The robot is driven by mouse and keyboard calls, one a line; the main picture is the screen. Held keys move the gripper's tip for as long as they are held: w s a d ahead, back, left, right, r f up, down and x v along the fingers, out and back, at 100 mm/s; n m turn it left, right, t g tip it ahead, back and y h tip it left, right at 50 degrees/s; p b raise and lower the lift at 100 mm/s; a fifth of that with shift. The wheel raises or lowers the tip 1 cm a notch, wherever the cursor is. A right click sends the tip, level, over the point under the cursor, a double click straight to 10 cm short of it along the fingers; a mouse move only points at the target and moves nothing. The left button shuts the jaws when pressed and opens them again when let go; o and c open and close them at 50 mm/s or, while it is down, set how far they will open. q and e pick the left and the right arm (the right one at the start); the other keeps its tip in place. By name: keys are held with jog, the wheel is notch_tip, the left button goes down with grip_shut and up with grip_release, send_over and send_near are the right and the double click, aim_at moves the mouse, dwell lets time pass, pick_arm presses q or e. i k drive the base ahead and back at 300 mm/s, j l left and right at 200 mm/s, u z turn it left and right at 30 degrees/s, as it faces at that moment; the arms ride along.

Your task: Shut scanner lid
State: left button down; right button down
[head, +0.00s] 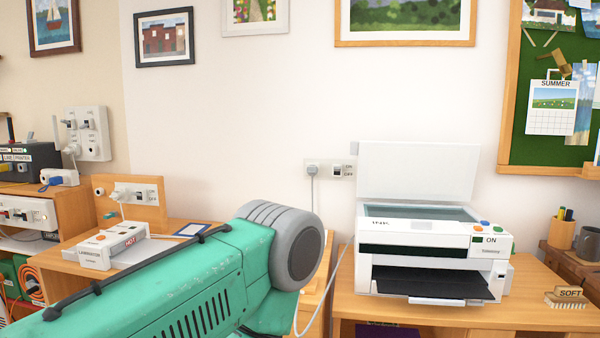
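The scanner (425,240) is a white printer-like unit on the wooden desk to the right. Its lid (416,172) stands raised, nearly upright, at the back near the wall. The dark glass bed (430,212) is uncovered below the lid. A black sheet or tray sticks out of the front slot. A large teal part with a grey rounded end fills the lower left foreground and looks like part of my own body. Neither of my grippers is in view.
A laminator (110,245) sits on the left desk. A pen cup (561,234), a dark mug (588,243) and a block marked SOFT (568,296) are right of the scanner. A white cable (330,270) runs down left of the scanner.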

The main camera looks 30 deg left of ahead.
aim_at(441, 171)
jog(key=k+j+u, duration=0.1)
jog(key=j, duration=0.25)
jog(key=k+j, duration=0.15)
jog(key=j, duration=0.2)
jog(key=k+j+u, duration=0.15)
jog(key=j, duration=0.55)
jog(key=i+j+z, duration=0.2)
jog(key=i, duration=0.3)
jog(key=i+j+z, duration=0.2)
jog(key=i+j, duration=0.15)
jog(key=i, duration=0.2)
